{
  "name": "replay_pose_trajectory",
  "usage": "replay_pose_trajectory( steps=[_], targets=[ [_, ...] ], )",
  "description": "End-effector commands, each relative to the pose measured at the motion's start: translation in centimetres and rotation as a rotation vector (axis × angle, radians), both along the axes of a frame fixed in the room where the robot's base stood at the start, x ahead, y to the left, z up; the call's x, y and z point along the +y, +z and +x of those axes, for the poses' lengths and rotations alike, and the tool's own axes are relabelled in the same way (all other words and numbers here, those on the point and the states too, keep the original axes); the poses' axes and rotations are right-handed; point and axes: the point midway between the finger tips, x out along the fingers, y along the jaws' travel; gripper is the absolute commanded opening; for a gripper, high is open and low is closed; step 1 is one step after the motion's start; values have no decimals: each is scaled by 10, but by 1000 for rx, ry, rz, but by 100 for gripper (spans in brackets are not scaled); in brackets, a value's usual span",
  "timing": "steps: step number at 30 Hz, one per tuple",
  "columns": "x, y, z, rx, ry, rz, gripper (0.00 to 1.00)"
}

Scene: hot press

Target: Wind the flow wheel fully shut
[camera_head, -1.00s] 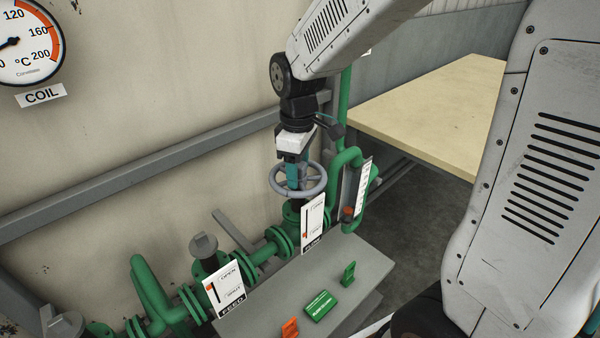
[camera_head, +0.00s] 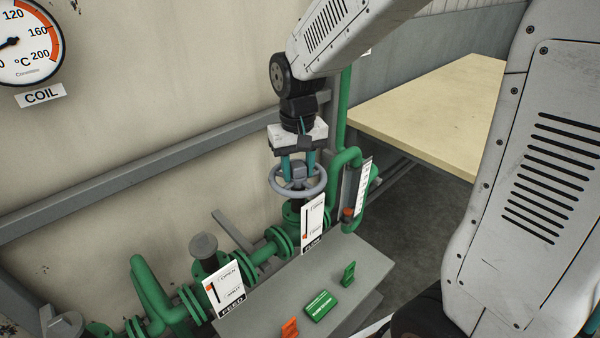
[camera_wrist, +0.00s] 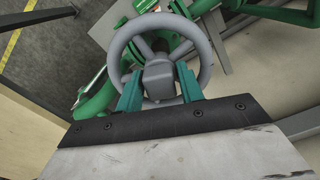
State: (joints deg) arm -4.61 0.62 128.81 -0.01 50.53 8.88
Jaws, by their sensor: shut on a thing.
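In the wrist view the wheel's rim (camera_wrist: 207,62) rings the square grey hub (camera_wrist: 158,80), and my fingers (camera_wrist: 158,88) are shut on that hub from both sides. The plate has a scale with an orange mark near its lower end. The valve stem under the hub is mostly hidden.
Green pipework runs along the wall, with a FEED plate (camera_head: 224,288) at the left. A sight gauge (camera_head: 355,188) stands close to the right of the wheel. A green box (camera_head: 320,305) and small tags lie on the grey shelf (camera_head: 265,310). A pale table (camera_head: 430,110) is behind.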

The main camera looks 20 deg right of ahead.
Motion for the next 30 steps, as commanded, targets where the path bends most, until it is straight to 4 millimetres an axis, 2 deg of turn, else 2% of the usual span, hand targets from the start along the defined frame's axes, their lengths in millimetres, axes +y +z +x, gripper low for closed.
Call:
replay_pose_trajectory(
  steps=[15, 18, 27, 30],
  targets=[
    [0, -1, -1, 4, -790, 0, 17],
    [0, -1, -1, 4, -867, -1, 17],
    [-1, -1, -2, 5, -888, -2, 17],
    [-1, -1, -2, 5, -945, -2, 17]
  ],
)
